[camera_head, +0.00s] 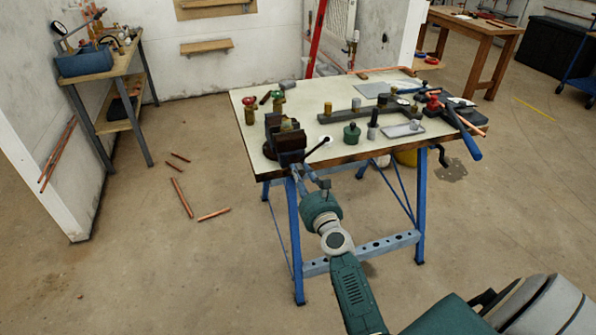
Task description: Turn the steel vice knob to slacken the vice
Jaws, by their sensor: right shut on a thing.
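The dark bench vice (286,139) is fixed at the front left corner of the white-topped workbench (252,108). A dark bar (316,149) with a pale round end sticks out to the right at its front. My right gripper (296,170) reaches up from below, its fingers at the vice's front, just under the bench top. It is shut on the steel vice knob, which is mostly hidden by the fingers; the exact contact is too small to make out. Something greenish-brown (287,125) shows between the vice jaws. My left gripper is not in view.
On the bench stand a green-topped pot (351,134), a dark cylinder (372,127), a grey tray (403,129), valves with red handles and copper pipes. A blue-handled tool (467,142) overhangs the right edge. Copper pipes (181,197) lie on the floor at left.

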